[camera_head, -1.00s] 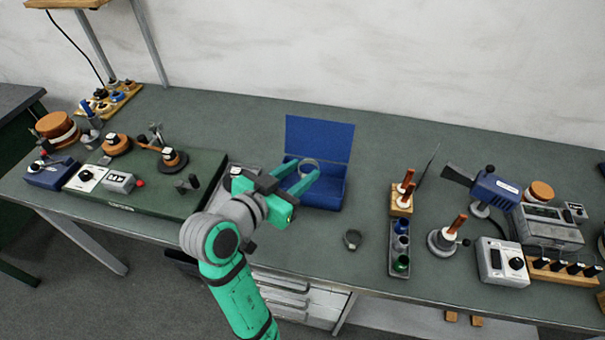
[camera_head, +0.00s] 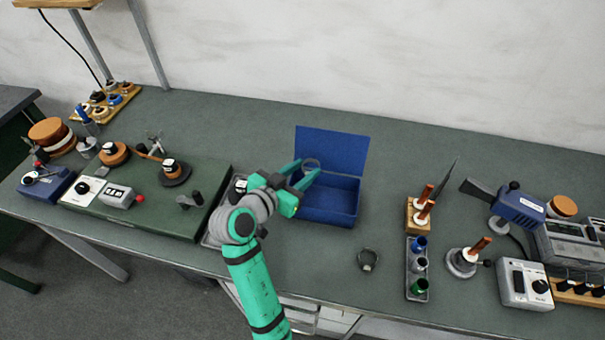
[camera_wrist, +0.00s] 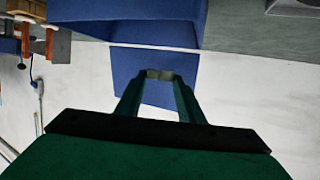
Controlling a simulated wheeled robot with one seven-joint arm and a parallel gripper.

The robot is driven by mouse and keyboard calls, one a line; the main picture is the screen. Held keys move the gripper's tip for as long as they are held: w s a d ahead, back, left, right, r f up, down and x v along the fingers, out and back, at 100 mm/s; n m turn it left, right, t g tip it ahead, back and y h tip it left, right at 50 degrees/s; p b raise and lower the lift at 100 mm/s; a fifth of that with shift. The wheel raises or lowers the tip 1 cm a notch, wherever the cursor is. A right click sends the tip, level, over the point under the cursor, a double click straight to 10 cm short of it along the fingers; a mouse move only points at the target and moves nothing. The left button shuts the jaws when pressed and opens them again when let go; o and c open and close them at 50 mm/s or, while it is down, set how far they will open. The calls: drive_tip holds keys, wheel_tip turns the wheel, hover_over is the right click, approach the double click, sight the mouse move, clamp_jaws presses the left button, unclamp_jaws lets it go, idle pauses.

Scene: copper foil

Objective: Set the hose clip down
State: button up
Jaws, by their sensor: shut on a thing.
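My gripper (camera_head: 310,168) is shut on the hose clip (camera_head: 311,162), a small grey metal ring. The ring shows between the fingertips, in front of the raised lid of the open blue box, at its left side. In the wrist view the hose clip (camera_wrist: 160,74) sits across the tips of the two green fingers, with the blue box behind it. It looks held in the air. A second ring-shaped clip (camera_head: 367,260) lies on the bench, right of and nearer than the box.
The open blue box (camera_head: 328,205) stands on the green-grey bench (camera_head: 300,255). A dark green board (camera_head: 150,218) with instruments lies left. A tray of coloured spools (camera_head: 417,270), a soldering stand (camera_head: 462,262) and meters (camera_head: 525,285) stand right. Bench around the loose clip is clear.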

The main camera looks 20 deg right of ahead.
drive_tip(key=shift+w+f, duration=0.15)
drive_tip(key=shift+f, duration=0.1)
drive_tip(key=f, duration=0.1)
drive_tip(key=w+f, duration=0.1)
drive_tip(key=f, duration=0.1)
drive_tip(key=shift+f, duration=0.1)
drive_tip(key=shift+s+d+f, duration=0.15)
drive_tip(key=shift+s, duration=0.15)
drive_tip(key=shift+f, duration=0.4)
drive_tip(key=shift+f, duration=0.1)
drive_tip(key=o, duration=1.1)
drive_tip(key=shift+c, duration=0.2)
